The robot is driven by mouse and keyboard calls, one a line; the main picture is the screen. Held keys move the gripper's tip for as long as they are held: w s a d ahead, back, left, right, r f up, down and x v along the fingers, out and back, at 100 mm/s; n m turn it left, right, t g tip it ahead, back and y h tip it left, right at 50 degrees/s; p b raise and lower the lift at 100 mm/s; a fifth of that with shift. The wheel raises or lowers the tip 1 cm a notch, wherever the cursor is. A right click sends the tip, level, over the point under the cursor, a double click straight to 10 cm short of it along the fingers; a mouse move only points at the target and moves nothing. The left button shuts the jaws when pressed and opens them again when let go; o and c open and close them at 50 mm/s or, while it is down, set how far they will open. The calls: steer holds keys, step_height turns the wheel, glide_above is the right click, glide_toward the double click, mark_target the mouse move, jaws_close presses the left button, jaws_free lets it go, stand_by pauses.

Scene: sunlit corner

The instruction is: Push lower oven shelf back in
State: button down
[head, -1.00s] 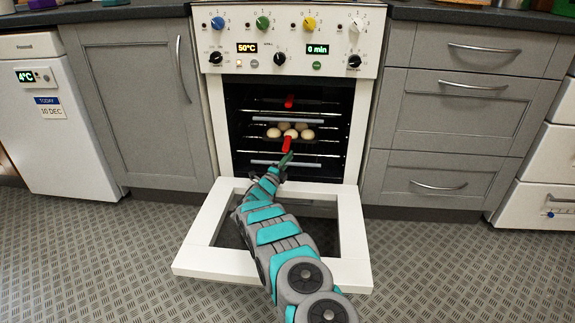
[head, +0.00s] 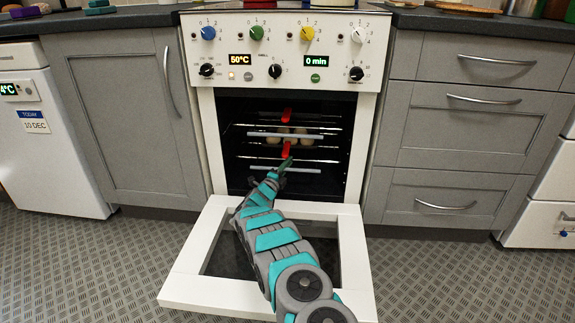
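The oven (head: 207,140) stands ahead with its white door (head: 190,262) folded down flat. Inside are dark wire shelves with pale bars across them. The lower shelf carries a red tab (head: 286,150) at its front middle. Another red tab (head: 287,115) sits higher, on the upper shelf. Several pale rolls (head: 272,140) lie between the two tabs, partly behind a pale bar. My arm reaches over the open door, and my gripper (head: 284,164) is at the oven mouth, just below the lower red tab. It is too small and dark to tell contact or finger opening.
The control panel (head: 290,88) with coloured knobs is above the opening. A grey cupboard (head: 115,115) stands left and grey drawers (head: 470,140) right. A white fridge (head: 50,150) is at far left. The patterned floor (head: 440,280) is clear on both sides of the door.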

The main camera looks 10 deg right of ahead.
steer(key=c, duration=0.8)
jaws_free()
steer(key=shift+w, duration=0.1)
steer(key=shift+c, duration=0.2)
steer(key=v, duration=0.7)
steer(key=shift+s+a+p, duration=0.15)
steer(key=shift+s+p, duration=0.15)
steer(key=shift+s, duration=0.05)
steer(key=shift+f, duration=0.1)
